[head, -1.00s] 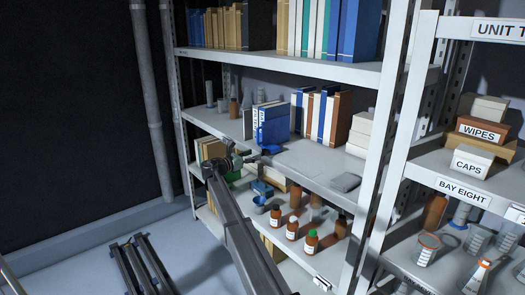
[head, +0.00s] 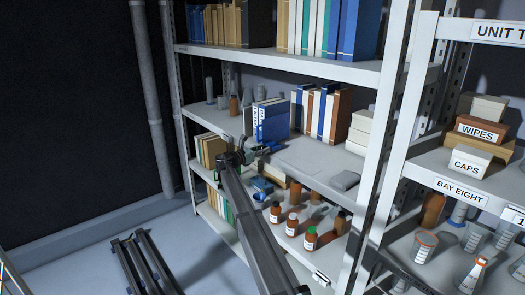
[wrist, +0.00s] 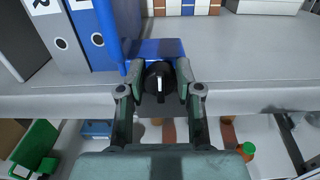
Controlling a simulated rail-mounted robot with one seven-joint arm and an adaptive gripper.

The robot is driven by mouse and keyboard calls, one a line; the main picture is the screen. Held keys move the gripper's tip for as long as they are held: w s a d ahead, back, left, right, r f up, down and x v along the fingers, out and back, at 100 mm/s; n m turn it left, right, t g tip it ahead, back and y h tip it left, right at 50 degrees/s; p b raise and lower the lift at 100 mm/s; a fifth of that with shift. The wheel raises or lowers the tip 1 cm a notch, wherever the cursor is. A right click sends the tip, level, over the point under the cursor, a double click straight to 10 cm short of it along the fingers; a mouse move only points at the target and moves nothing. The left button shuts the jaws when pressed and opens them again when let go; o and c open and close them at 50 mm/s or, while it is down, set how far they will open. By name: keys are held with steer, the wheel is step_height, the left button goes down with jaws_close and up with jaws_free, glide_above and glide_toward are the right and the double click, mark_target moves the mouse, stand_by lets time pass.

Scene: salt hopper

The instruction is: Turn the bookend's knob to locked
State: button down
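A white pointer mark on the knob runs nearly straight up and down in the wrist view. My gripper (wrist: 160,77) has one finger on each side of the knob, with no clear gap visible; I cannot tell whether they press on it. In the head view my gripper (head: 247,156) is at the shelf's front edge, and my arm hides the knob.
Brown bottles (head: 292,223) and a blue container (head: 262,186) stand on the shelf below. White boxes (head: 361,131) sit farther right.

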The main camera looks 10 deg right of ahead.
steer(key=shift+f+m+b, duration=0.25)
steer(key=shift+m+b, duration=0.65)
steer(key=shift+b, duration=0.6)
steer(key=shift+d+r+m+b, duration=0.1)
steer(key=shift+r+m+b, duration=0.1)
steer(key=shift+m+b, duration=0.35)
steer(key=c, duration=0.8)
jaws_free()
steer(key=shift+r+p, duration=0.2)
steer(key=shift+p, duration=0.35)
